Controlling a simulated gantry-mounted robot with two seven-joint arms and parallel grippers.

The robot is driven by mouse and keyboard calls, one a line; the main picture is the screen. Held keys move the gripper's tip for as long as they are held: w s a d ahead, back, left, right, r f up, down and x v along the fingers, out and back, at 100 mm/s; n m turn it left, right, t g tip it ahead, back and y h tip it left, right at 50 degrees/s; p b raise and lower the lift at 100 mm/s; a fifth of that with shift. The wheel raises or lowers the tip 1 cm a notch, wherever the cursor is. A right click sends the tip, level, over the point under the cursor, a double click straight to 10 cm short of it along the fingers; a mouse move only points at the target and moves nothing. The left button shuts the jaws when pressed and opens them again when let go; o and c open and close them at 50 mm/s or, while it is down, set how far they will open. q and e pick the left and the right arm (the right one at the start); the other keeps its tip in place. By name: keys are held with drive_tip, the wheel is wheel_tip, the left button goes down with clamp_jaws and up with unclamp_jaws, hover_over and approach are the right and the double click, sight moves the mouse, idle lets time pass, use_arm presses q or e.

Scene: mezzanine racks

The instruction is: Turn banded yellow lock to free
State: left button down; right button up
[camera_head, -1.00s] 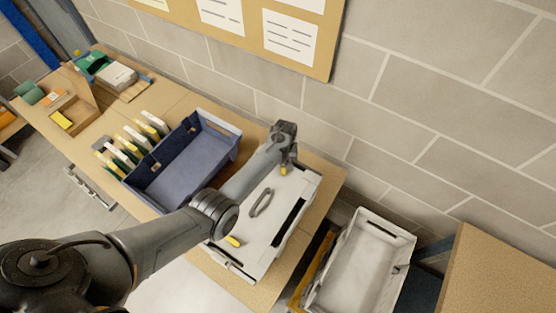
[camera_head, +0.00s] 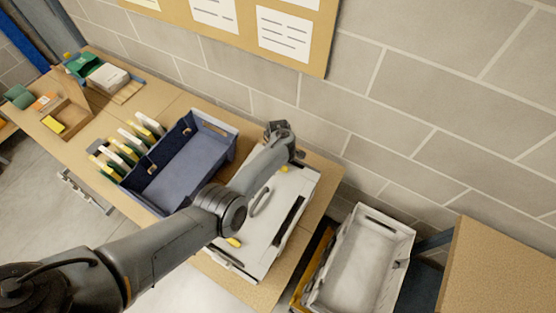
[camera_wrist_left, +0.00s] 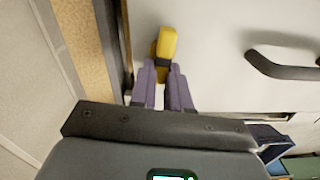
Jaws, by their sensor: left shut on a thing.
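The yellow lock (camera_wrist_left: 167,42) with a dark band is at the far end of a white case lid (camera_head: 250,228). It also shows as a small yellow piece in the head view (camera_head: 284,169). My left gripper (camera_wrist_left: 163,78) is shut on this lock, with its two purple-grey fingers at the banded part; the fingers hide part of it. In the head view my left arm reaches over the lid, and my gripper body (camera_head: 284,142) is above the lid's far edge. A second yellow lock (camera_head: 234,242) is at the near edge. My right gripper is not in view.
A grey handle (camera_head: 261,201) stands on the lid; it also shows in the wrist view (camera_wrist_left: 285,68). A blue bin (camera_head: 160,178) stands left of the case. A white crate (camera_head: 358,268) is to the right, below table height. A block wall is behind.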

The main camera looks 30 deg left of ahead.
use_arm(q)
drive_tip(key=shift+s+n, duration=0.15)
drive_tip(key=shift+n, duration=0.65)
drive_tip(key=c, duration=1.1)
unclamp_jaws()
drive_tip(key=shift+r, duration=0.55)
wheel_tip(320, 180, up, 10)
drive_tip(key=p, duration=0.3)
drive_tip(key=shift+f, duration=0.15)
